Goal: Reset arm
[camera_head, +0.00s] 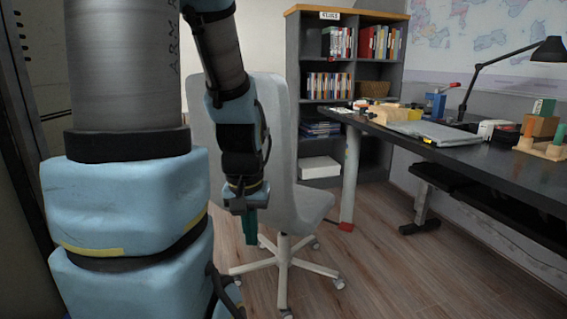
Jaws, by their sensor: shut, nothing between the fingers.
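My arm fills the left side of the head view, with its upper links close to the camera. My gripper (250,228) hangs at the end of the arm, pointing down, with its greenish fingers together and nothing held. It is in front of the light grey office chair (285,150), overlapping the chair's seat and backrest in the picture. I cannot tell whether it touches the chair. Part of the chair is hidden behind my arm.
A dark desk (480,165) at right carries a laptop (430,132), a black lamp (500,62) and wooden blocks (541,127). A grey bookshelf (312,60) with books and a white box (320,167) stands behind. Wooden floor (400,280) is clear at front right.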

